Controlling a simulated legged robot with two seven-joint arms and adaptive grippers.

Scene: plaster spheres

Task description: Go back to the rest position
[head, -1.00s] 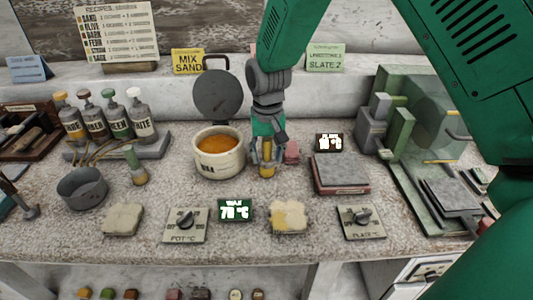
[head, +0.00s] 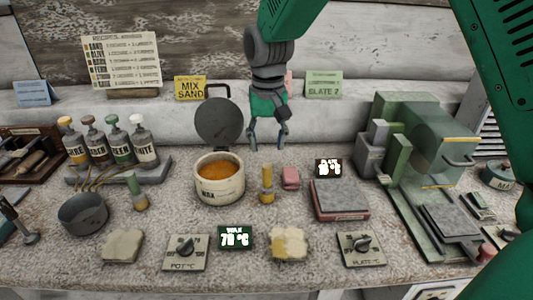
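My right gripper (head: 268,142) hangs above the back of the counter, pointing down. Its fingers are spread apart with nothing between them. My green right arm (head: 290,22) comes in from the top right. A small yellow-topped brush or tool (head: 267,184) stands upright on the counter below the gripper, apart from it. It is beside the wax pot (head: 220,186), which holds orange wax and has its lid raised. My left gripper is outside the head view.
A pink block (head: 290,178) and a grey slate plate (head: 340,197) lie right of the yellow-topped tool. A green machine (head: 420,145) stands at the right. Several bottles (head: 110,142) stand at the left. Two dials and a temperature display (head: 235,237) line the front.

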